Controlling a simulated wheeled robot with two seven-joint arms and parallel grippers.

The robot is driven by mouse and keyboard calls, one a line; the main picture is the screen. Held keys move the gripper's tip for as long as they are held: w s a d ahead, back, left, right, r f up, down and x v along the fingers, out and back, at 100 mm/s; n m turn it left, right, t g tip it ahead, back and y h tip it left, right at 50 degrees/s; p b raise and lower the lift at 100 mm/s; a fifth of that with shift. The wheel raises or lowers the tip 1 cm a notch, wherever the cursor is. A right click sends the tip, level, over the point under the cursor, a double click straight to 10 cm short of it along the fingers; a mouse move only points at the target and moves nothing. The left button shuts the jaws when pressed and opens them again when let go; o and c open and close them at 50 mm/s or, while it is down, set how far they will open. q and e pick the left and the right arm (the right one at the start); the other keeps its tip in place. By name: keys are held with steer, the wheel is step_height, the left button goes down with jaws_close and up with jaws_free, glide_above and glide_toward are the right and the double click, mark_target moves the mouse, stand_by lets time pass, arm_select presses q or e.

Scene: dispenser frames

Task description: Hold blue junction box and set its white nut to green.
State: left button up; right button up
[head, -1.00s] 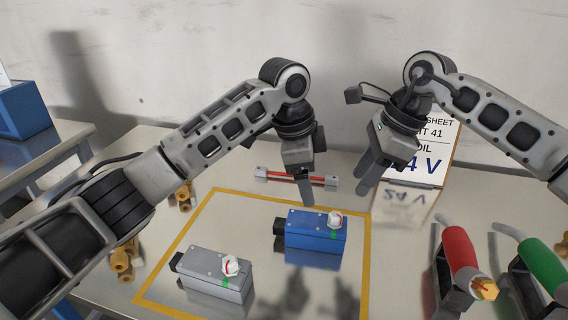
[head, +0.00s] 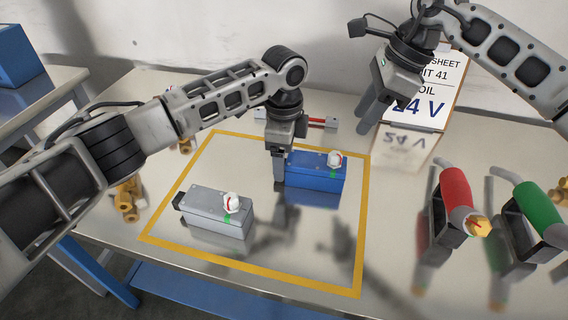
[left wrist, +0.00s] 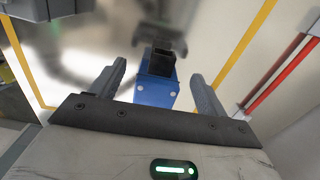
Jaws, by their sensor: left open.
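The blue junction box (head: 316,173) lies on the table inside the yellow outline. Its white nut (head: 335,160) with a red mark sits on top near the right end. A green mark (head: 334,173) is on the side below the nut. My left gripper (head: 280,184) is open at the box's left end and hides its black connector in the head view. In the left wrist view the black connector (left wrist: 163,60) and blue box (left wrist: 156,91) show between the two open fingers (left wrist: 159,70). My right gripper (head: 367,122) hangs above the table, behind and right of the box, holding nothing visible.
A grey box (head: 214,208) with a white nut stands front left inside the yellow outline (head: 250,267). A red-handled tool (head: 455,190) and a green-handled tool (head: 538,205) stand at right. A red bar (head: 318,122) lies behind. A sheet (head: 430,95) stands behind my right gripper.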

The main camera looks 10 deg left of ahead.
arm_select(q)
steer(key=shift+f, duration=1.75)
steer(key=c, duration=1.2)
